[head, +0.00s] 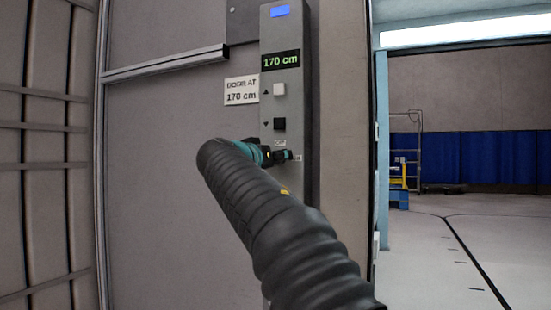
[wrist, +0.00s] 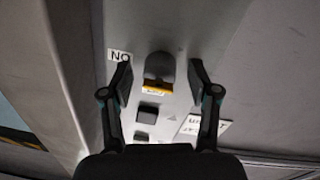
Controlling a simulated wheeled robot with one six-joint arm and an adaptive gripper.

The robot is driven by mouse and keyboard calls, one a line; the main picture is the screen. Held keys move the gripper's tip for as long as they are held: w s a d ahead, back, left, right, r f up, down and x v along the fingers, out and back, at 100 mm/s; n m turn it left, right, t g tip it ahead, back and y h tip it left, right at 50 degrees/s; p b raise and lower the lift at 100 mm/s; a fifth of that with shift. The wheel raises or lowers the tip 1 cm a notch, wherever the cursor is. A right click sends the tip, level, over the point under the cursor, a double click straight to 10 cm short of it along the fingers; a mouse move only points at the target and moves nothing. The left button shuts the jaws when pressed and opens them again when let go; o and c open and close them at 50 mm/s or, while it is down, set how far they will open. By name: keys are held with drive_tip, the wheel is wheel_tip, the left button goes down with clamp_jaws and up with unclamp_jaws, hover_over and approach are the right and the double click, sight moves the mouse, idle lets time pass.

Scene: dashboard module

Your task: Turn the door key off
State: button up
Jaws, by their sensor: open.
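The door key (wrist: 160,68) shows in the wrist view as a dark, rounded piece on the grey control panel, with an orange-yellow strip at its lower end by a small, partly covered label. A white label reading ON upside down (wrist: 119,56) is left of it. My gripper (wrist: 160,73) is open, with one finger on each side of the key and a visible gap to each. In the head view my gripper (head: 287,156) is at the panel, just below the OFF label (head: 280,143). The key is hidden there behind the gripper. Whether a fingertip touches the panel is unclear.
Open floor (head: 440,260) lies right.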

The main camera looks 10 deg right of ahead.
clamp_jaws()
drive_tip(key=shift+n, duration=0.3)
drive_tip(key=n, duration=0.3)
drive_tip(key=shift+d+n, duration=0.1)
drive_tip(key=shift+n, duration=0.3)
drive_tip(key=n+p, duration=0.1)
drive_tip(key=n, duration=0.3)
drive_tip(key=shift+r+n, duration=0.1)
drive_tip(key=shift+n, duration=0.3)
drive_tip(key=n+p, duration=0.1)
drive_tip(key=n, duration=0.3)
drive_tip(key=shift+n+t+p, duration=0.3)
drive_tip(key=shift+t+p, duration=0.1)
drive_tip(key=shift+n+p, duration=0.95)
drive_tip(key=shift+n, duration=1.35)
drive_tip(key=c, duration=1.2)
unclamp_jaws()
